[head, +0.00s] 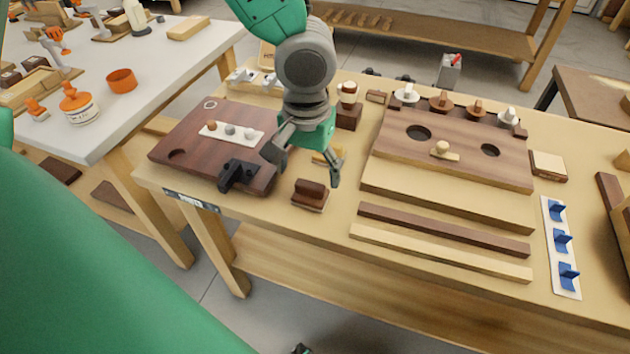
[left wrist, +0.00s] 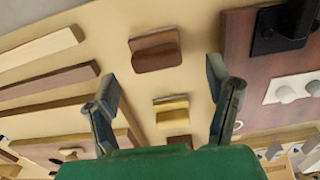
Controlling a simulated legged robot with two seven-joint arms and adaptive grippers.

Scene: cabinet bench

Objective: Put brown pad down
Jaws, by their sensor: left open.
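The brown pad (head: 311,194), a small dark block with a raised grip, sits upright on the bench near its front edge. It also shows in the left wrist view (left wrist: 155,52), ahead of the fingers. My left gripper (head: 304,166) is open and empty above the bench, just behind the brown pad and apart from it. Its two spread fingers show in the left wrist view (left wrist: 166,90). A yellow pad (left wrist: 171,110) lies between and below the fingers, partly hidden by the gripper in the head view. My right gripper is not in view.
A dark board (head: 190,135) with a black bracket (head: 238,176) lies left of the gripper. Right are a holed wooden board (head: 470,150), long strips (head: 440,232) and a white strip with blue hooks (head: 562,245). A brown block (head: 348,116) stands behind.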

